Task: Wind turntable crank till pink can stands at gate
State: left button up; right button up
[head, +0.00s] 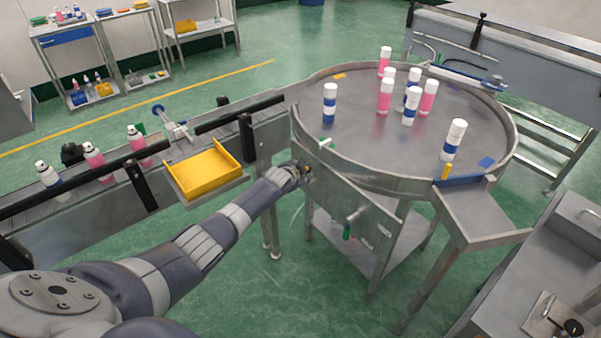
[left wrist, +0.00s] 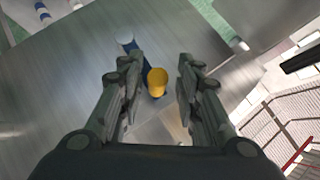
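The round metal turntable (head: 350,150) carries several pink cans with white caps, one of them at its right (head: 428,98), and several blue-and-white cans. My left gripper (head: 304,173) is at the turntable's front left side, small and partly hidden by my arm. In the left wrist view its fingers (left wrist: 157,88) are apart, with a yellow knob (left wrist: 157,80), perhaps the crank's, between them and gaps on both sides. My right gripper is not in view.
A conveyor (head: 110,180) with several cans runs at the left, with a yellow tray (head: 205,172) beside it. A metal chute (head: 470,215) leads off the gate. A grey bench (head: 550,250) stands at the lower right. Shelves (head: 65,45) stand behind on the green floor.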

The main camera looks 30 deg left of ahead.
pick_arm(q)
jog(key=shift+w+d+f, duration=0.15)
jog(key=shift+w+f, duration=0.05)
dwell(0.4)
jog(key=shift+s, duration=0.1)
jog(key=v, duration=1.1)
jog(key=shift+s+r, duration=0.25)
jog(key=shift+r, duration=0.05)
dwell(0.7)
